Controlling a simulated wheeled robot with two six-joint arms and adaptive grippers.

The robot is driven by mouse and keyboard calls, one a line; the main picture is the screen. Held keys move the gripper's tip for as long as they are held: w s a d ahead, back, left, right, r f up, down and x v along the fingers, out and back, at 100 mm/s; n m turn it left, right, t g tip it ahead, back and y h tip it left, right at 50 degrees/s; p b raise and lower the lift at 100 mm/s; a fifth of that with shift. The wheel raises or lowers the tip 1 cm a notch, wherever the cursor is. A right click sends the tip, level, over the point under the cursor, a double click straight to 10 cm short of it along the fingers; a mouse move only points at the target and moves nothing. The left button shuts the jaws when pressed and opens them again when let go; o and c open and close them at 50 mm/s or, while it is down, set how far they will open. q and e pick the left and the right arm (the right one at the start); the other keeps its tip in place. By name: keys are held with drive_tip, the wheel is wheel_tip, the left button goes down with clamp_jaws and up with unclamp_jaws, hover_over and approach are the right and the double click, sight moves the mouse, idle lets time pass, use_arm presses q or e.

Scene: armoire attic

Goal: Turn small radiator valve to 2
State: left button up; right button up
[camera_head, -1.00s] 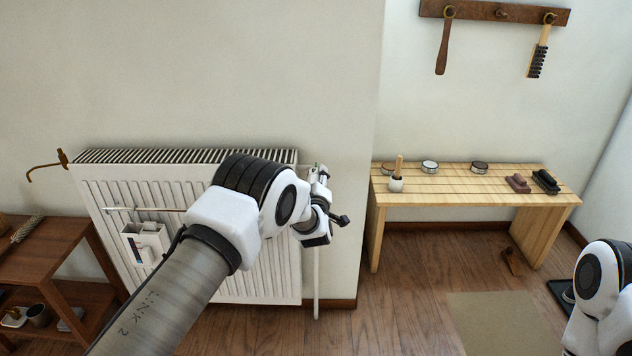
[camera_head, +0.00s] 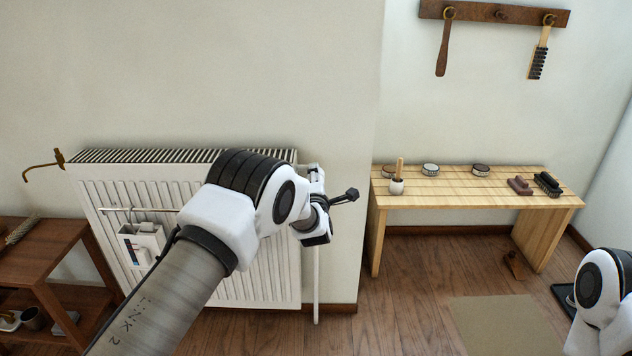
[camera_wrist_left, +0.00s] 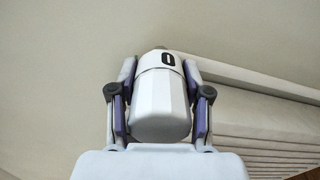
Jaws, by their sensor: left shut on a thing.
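The small radiator valve (camera_wrist_left: 158,105) is a white faceted head in the middle of the left wrist view. A black "0" shows on its collar, right of the middle. My left gripper (camera_wrist_left: 159,70) is shut on the valve, one finger on each side. In the head view my left wrist hides most of the valve at the right end of the white radiator (camera_head: 130,190). My right arm shows at the lower right, but its gripper is not in view.
A white pipe (camera_head: 316,285) runs down beside the radiator. A white box (camera_head: 142,245) hangs on its front from a rail. A dark wooden shelf (camera_head: 40,245) stands at left. A light wooden bench (camera_head: 440,201) with brushes and tins stands at right.

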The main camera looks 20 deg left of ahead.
use_arm(q)
drive_tip(key=shift+n+b, duration=0.3)
drive_tip(key=shift+n, duration=0.9)
drive_tip(key=o, duration=1.2)
drive_tip(key=shift+c, duration=0.2)
drive_tip(key=v, duration=1.2)
